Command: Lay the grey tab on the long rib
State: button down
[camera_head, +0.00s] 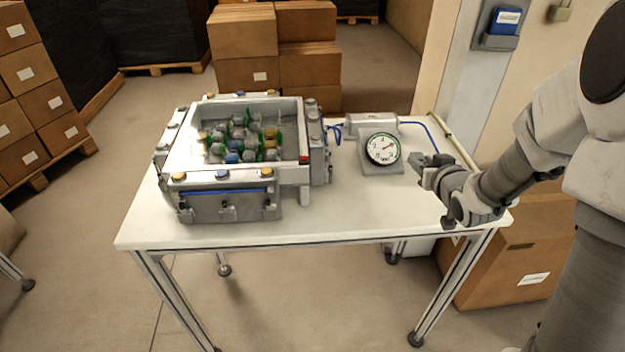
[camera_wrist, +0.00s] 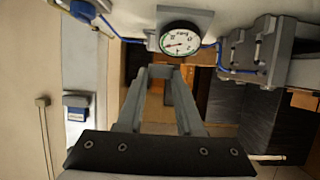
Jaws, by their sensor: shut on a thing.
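My gripper (camera_head: 424,162) is above the right end of the white table, just right of the gauge. In the wrist view its two long grey fingers (camera_wrist: 161,74) run toward the gauge and are shut on a small grey piece (camera_wrist: 158,71) at their tips, which I take to be the grey tab. Its outline blends with the fingers, so its shape and tilt are hard to tell. The large grey open box (camera_head: 222,206) stands on the left of the table, well apart from my gripper. I cannot make out which part is the long rib.
A round white gauge (camera_head: 382,149) stands between the box and my gripper; it also shows in the wrist view (camera_wrist: 181,40). Small coloured parts (camera_head: 238,138) fill the box. A blue cable (camera_head: 420,128) runs along the back. The white tabletop (camera_head: 330,215) is clear in front.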

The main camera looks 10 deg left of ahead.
jog(key=shift+w+d+f+y+b, duration=0.15)
jog(key=shift+y+b, duration=0.15)
jog(key=shift+b, duration=0.55)
jog(key=b, duration=0.2)
send_over(365, 199)
notch_tip(365, 199, down, 7)
jog(key=shift+w+r, duration=0.1)
jog(key=shift+f+b, duration=0.6)
jog(key=shift+f, duration=1.35)
jog(key=shift+f, duration=0.1)
jog(key=shift+f+b, duration=0.15)
jog(key=shift+b, duration=0.15)
jog(key=c, duration=0.6)
grip_release()
jog(key=shift+o, duration=0.2)
